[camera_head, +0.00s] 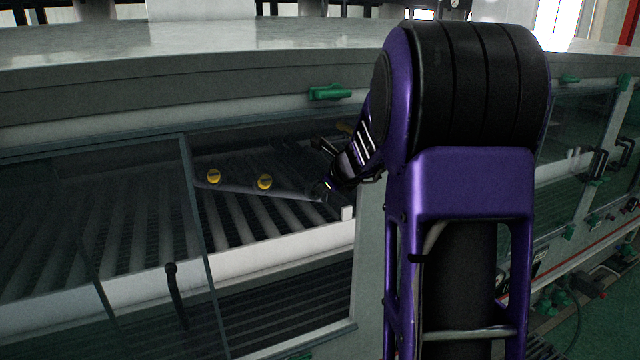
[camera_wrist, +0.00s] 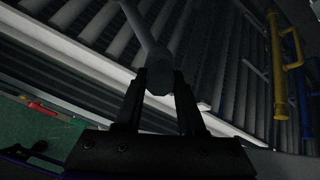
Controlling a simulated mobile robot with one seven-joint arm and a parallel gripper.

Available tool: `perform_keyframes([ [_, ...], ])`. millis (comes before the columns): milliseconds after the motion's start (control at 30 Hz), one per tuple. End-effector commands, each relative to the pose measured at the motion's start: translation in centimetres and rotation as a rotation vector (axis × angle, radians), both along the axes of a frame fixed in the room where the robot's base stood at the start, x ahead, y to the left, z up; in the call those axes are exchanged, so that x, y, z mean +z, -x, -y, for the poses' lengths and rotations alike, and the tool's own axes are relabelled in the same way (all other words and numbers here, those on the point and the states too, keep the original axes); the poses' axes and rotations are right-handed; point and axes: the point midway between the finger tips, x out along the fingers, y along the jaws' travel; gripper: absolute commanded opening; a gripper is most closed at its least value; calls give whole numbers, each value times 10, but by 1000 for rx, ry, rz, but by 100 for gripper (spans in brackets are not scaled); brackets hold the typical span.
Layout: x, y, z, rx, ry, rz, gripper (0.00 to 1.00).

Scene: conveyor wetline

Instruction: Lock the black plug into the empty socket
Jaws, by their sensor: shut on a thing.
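My gripper (camera_wrist: 160,85) is shut on a dark, round-ended piece, which I take for the black plug (camera_wrist: 159,80). The plug is at the near end of a grey pipe (camera_wrist: 143,30) and in line with it. The empty socket cannot be made out; the plug and fingers may cover it. I cannot tell whether the plug is seated or only touching. In the head view the grey pipe (camera_head: 240,188) slants across the open bay, and my gripper (camera_head: 325,190) is at its right end, small and dark. The plug cannot be made out there.
Two yellow caps (camera_head: 214,176) (camera_head: 264,181) sit along the pipe. Rollers (camera_head: 150,220) lie below it. A glass panel (camera_head: 95,230) with a black handle (camera_head: 174,290) covers the bay's left. A yellow pipe (camera_wrist: 277,60) stands right in the wrist view. A green latch (camera_head: 329,92) is above the opening.

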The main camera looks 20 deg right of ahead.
Motion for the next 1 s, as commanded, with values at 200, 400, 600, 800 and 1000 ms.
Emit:
perform_keyframes([
  [200, 0, 0, 0, -159, -203, -7, 0],
  [400, 0, 0, 0, -275, -351, -12, 0],
  [600, 0, 0, 0, -294, -376, -13, 64],
  [800, 0, 0, 0, -292, -374, -13, 74],
  [1000, 1, 1, 1, -291, -372, -13, 74],
])
